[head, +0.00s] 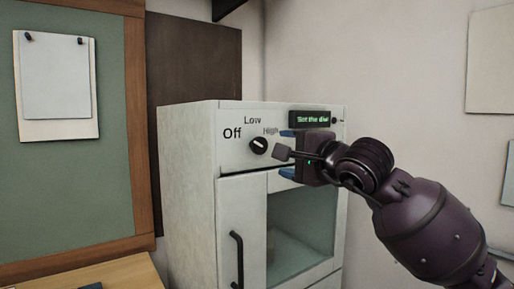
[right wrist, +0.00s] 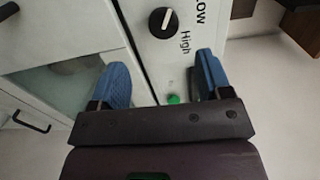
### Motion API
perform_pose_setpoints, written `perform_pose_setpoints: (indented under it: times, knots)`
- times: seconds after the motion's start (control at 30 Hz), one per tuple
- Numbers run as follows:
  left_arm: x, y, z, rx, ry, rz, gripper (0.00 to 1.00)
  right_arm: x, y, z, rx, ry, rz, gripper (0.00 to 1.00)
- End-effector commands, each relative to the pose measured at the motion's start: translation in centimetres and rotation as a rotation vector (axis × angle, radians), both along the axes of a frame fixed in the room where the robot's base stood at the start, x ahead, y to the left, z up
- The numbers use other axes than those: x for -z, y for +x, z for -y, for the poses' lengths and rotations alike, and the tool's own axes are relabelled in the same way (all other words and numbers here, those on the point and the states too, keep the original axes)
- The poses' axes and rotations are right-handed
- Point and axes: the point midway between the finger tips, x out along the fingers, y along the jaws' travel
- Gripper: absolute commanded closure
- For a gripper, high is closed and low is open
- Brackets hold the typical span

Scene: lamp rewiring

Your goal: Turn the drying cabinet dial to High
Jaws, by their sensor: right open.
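The drying cabinet (head: 190,170) is white and stands against the wall in the head view. Its dial (head: 258,145) is a round black knob with a white line, among the labels Off, Low and High. The line seems to slant toward Off, not toward High. The dial also shows at the top of the right wrist view (right wrist: 163,22). My right gripper (head: 285,154) is open and empty, its blue fingers apart, just right of the dial and not around it. In the right wrist view, the gripper (right wrist: 163,76) points toward the panel. My left gripper is out of view.
A small display (head: 311,119) reads "Set the dial". Below the panel are a door with a black handle (head: 237,260) and a glass window (head: 300,230). A green button or light (right wrist: 173,99) shows between my fingers. A wooden desk (head: 110,275) stands at lower left.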

Motion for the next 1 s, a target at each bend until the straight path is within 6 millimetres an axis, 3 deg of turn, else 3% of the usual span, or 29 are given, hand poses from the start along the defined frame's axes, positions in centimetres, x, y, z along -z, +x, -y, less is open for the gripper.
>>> perform_pose_setpoints:
  times: [0.27, 0.7, 1.0]
  knots:
    - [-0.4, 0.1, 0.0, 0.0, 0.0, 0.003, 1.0, -0.6, 1.6, -1.0, 0.016, -0.016, 0.019, 0.29]
    - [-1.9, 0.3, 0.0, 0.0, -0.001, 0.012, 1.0, -0.6, 6.9, -4.9, 0.015, -0.015, 0.017, 0.29]
    - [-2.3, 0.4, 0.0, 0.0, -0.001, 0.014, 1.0, -0.5, 8.7, -6.2, 0.014, -0.015, 0.018, 0.29]
